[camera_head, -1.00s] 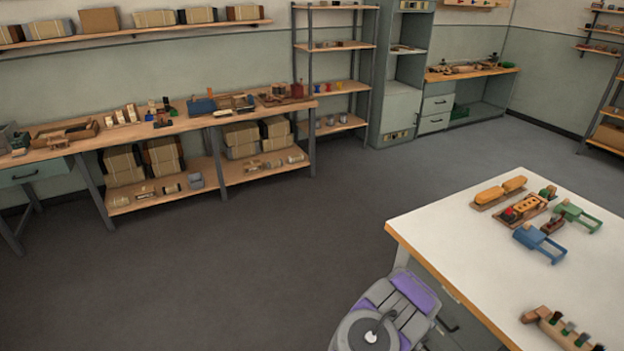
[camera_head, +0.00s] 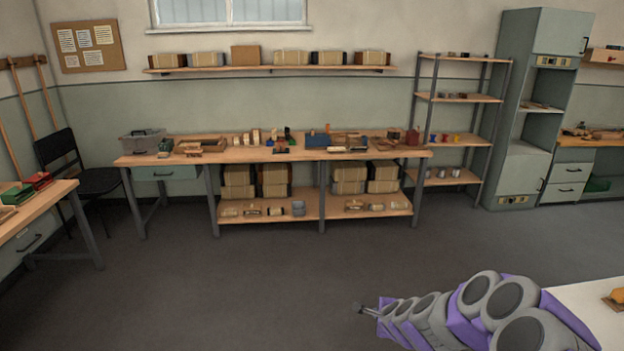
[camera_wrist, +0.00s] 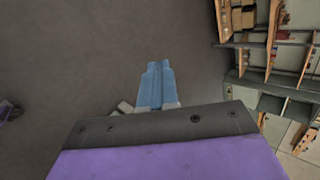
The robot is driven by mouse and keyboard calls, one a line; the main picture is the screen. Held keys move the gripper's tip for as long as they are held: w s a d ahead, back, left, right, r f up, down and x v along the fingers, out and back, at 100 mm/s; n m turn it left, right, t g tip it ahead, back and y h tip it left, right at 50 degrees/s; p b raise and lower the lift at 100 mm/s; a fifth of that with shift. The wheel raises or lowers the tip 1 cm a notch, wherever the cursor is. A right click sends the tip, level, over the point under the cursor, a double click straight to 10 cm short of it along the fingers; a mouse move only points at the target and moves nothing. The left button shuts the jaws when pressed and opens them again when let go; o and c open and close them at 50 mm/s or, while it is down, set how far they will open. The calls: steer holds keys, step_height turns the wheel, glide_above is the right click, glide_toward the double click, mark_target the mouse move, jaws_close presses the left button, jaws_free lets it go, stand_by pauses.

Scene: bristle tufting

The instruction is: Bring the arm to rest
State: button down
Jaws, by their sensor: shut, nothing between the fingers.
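My arm shows at the bottom right of the head view, its purple and grey links reaching left over the floor. My gripper (camera_head: 366,308) is at the arm's left end, small in that view. In the wrist view my gripper (camera_wrist: 158,68) shows as two blue fingers side by side, shut with nothing between them. Bare grey floor lies behind the fingers, and they touch nothing that I can see.
A white table (camera_head: 592,308) stands at the lower right, beside my arm, with an orange piece (camera_head: 617,299) on it. A long workbench (camera_head: 225,156) runs along the far wall. Another bench (camera_head: 48,212) and a black chair (camera_head: 98,182) are at left. The floor (camera_head: 230,280) between is clear.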

steer(key=s+a+r+n+g+y, duration=0.4)
steer(key=s+a+r+n, duration=0.85)
steer(key=s, duration=0.35)
steer(key=s+d+r+n+g+h, duration=0.1)
steer(key=s+d+n+g, duration=0.1)
steer(key=s, duration=0.8)
steer(key=s+d+r+n+g+h, duration=0.2)
steer(key=s, duration=0.8)
steer(key=s+d+r+n+g+h, duration=0.1)
steer(key=s+d+n+g, duration=0.2)
steer(key=s, duration=0.7)
steer(key=shift+r, duration=0.25)
